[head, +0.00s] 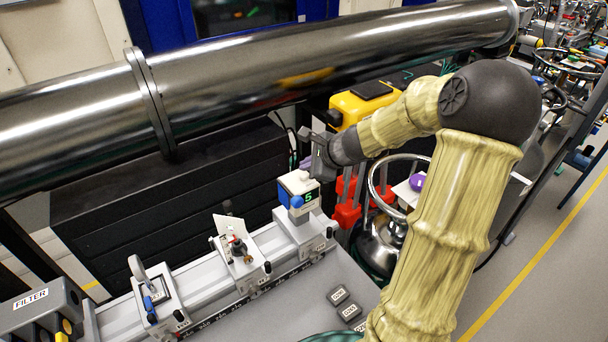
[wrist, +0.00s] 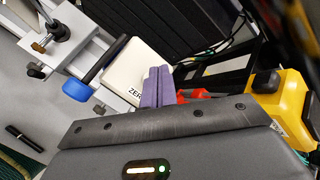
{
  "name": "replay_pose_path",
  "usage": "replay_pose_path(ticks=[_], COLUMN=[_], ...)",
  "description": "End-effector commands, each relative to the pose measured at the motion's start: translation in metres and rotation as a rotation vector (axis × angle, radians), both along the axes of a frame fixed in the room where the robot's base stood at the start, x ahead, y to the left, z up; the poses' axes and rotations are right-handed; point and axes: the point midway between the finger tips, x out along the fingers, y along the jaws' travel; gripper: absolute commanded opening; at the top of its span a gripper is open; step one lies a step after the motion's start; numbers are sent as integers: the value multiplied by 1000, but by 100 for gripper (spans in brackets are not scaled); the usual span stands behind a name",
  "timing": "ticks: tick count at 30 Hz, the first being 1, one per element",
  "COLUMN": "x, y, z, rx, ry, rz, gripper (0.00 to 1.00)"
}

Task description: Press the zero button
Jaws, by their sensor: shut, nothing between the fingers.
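The rest of the label is covered, and I cannot make out the zero button itself. My gripper (head: 305,163) is shut and empty, just above and behind the box in the head view. In the wrist view its purple fingers (wrist: 157,72) overlap the box's edge; I cannot tell whether they touch it.
A blue knob (head: 297,201) sits on the box's front. A lens holder (head: 237,247) and other carriages share the rail (head: 222,301). A large steel pipe (head: 260,72) runs behind and above. A yellow case (head: 350,108) stands behind my gripper. Small dark blocks (head: 340,294) lie on the bench.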

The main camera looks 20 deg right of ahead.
Motion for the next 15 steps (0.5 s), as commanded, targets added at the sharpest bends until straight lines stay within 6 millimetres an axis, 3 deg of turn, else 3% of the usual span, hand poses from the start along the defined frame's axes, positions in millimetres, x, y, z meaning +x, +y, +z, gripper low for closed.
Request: replay_pose_path(ticks=[15], x=[0], y=[0], z=[-9], rx=[-1], ry=[0], rz=[1], gripper=[0])
